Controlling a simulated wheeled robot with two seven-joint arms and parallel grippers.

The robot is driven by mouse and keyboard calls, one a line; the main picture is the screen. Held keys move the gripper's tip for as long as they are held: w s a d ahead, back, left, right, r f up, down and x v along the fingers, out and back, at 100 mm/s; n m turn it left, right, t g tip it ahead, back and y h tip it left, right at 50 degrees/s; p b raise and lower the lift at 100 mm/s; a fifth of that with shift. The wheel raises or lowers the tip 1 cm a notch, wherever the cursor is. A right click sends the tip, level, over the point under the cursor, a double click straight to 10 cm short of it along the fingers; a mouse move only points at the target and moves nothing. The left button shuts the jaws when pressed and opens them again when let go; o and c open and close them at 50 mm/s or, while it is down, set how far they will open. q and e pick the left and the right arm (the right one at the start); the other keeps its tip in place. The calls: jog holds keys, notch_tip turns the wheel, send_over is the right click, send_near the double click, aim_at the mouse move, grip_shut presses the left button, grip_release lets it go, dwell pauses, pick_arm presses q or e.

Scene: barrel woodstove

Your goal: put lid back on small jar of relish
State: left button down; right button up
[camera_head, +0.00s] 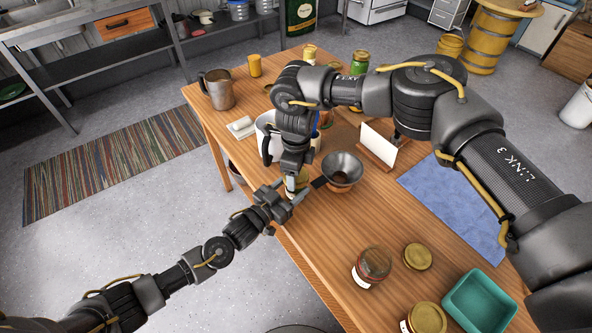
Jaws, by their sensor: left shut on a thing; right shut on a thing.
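A small jar with a yellowish top (301,178) is at the left edge of the wooden table, mostly hidden by my grippers. My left gripper (288,196) reaches it from the left and is shut on it low down. My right gripper (291,184) points down at the same spot from above. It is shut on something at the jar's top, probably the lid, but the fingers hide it. I cannot tell whether the lid is seated. A loose gold lid (417,257) lies flat near the front right, beside a dark-topped jar (373,263).
A metal funnel (342,165) stands close right of my grippers. A white container (265,126) is behind my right gripper. A card in a wooden stand (378,143), blue cloth (455,208), teal tray (480,301) and gold-lidded jar (427,317) are right. The table's middle front is clear.

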jog(key=m, duration=0.5)
jog(key=shift+m, duration=0.4)
jog(key=m, duration=0.8)
jog(key=shift+f, duration=0.1)
jog(key=m, duration=1.1)
jog(key=shift+m, duration=0.3)
jog(key=o, duration=1.1)
jog(key=shift+r, duration=2.3)
